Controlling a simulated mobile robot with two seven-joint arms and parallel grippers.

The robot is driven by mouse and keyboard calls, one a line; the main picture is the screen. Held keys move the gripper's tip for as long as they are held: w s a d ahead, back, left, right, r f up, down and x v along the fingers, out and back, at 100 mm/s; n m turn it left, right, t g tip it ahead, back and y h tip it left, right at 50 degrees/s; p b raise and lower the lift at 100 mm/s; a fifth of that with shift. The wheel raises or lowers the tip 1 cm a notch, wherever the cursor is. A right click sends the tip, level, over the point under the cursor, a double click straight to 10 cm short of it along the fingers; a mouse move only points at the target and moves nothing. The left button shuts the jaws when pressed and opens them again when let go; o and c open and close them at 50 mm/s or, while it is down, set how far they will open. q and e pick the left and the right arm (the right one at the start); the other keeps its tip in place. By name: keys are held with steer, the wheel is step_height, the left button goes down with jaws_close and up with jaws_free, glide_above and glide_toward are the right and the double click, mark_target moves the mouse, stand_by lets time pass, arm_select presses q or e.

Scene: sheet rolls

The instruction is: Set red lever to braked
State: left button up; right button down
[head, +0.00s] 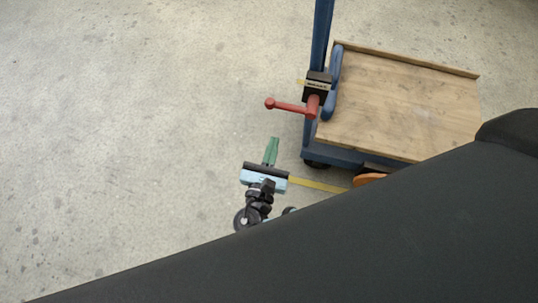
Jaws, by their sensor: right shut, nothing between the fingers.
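The red lever (289,107) is on the blue post of a cart, near a black block (317,86) with a small label. Its arm points left from its red pivot and ends in a round red knob. My right gripper (272,151), with green fingers and a light blue body, is below and left of the lever in the head view. Its fingers are shut and empty, point up the picture and are apart from the lever. The label is too small to read. My left gripper is not in view.
The cart has a wooden deck (395,105) with a raised rim and a blue frame (340,157). An orange wheel-like part (368,180) shows below it. A yellow strip (318,185) lies right of my gripper. Concrete floor (130,120) is clear on the left.

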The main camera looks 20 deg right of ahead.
steer(key=w+d+r, duration=0.3)
steer(key=w+r, duration=0.1)
steer(key=shift+w, duration=0.3)
steer(key=shift+d+r, duration=0.1)
stand_by(0.4)
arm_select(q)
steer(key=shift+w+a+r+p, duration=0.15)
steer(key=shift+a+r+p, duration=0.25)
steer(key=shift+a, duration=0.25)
arm_select(e)
steer(key=shift+r+m, duration=0.25)
steer(key=shift+m, duration=0.15)
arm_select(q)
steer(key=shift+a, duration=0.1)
